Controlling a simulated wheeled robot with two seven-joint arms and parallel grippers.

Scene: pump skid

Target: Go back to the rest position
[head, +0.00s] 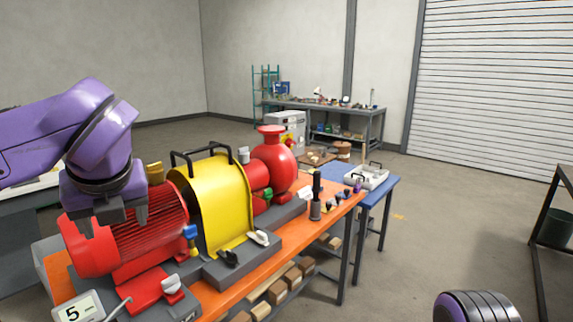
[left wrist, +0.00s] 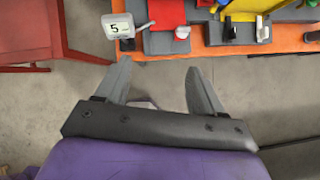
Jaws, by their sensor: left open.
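My left gripper (head: 115,215) hangs from the purple left arm at the left of the head view, in front of the red motor (head: 150,228). In the left wrist view the two fingers of my left gripper (left wrist: 158,85) stand apart with nothing between them, over bare floor at the edge of the orange bench (left wrist: 295,43). My right gripper does not show; only a purple and dark rounded part, which looks like my right arm, shows at the bottom right of the head view.
The pump skid has a yellow guard (head: 218,205) and a red pump (head: 275,165). A display reading 5 (head: 77,310) is at the near end. A blue table (head: 378,190) adjoins the bench. A dark frame (head: 550,235) stands at far right. Floor between is clear.

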